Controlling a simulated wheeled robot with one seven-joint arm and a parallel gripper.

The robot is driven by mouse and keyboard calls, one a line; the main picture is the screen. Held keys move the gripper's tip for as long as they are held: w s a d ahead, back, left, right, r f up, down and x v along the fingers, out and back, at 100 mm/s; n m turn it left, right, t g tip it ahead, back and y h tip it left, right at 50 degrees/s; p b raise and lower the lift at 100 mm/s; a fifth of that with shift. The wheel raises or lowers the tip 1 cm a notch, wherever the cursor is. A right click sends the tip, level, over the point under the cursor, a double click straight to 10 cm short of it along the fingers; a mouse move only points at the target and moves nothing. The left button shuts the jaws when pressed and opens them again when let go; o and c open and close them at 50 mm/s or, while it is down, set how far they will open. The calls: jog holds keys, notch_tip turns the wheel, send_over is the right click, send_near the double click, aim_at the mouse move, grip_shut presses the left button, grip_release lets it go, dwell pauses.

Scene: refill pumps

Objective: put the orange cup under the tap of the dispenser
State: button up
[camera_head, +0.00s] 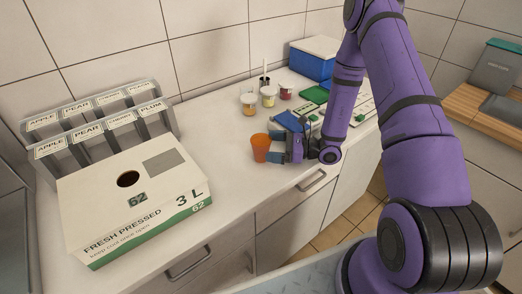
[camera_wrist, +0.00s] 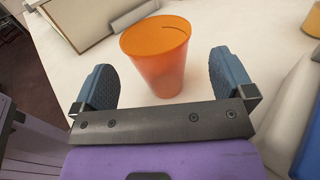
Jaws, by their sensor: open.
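The orange cup (camera_head: 260,147) stands upright on the white counter, right of the carton. It also shows in the wrist view (camera_wrist: 156,62), empty as far as I can see inside. My gripper (camera_head: 272,146) is open, low over the counter, with its blue fingers on either side of the cup. In the wrist view, a gap shows between the cup and each finger. A white and green carton (camera_head: 95,210) marked "3 L" and "fresh pressed" lies at the left, probably the dispenser. I cannot make out a tap on it.
Grey racks with fruit labels (camera_head: 104,127) stand behind the carton. Several small jars (camera_head: 249,108) stand behind the cup. A blue box with a white lid (camera_head: 313,64) and green items are at the back right. The counter (camera_head: 222,165) between carton and cup is clear.

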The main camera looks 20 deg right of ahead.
aim_at(261, 144)
jog(key=x, duration=0.4)
jog(key=shift+a+r, duration=0.1)
jog(key=shift+r, duration=0.05)
jog(key=c, duration=1)
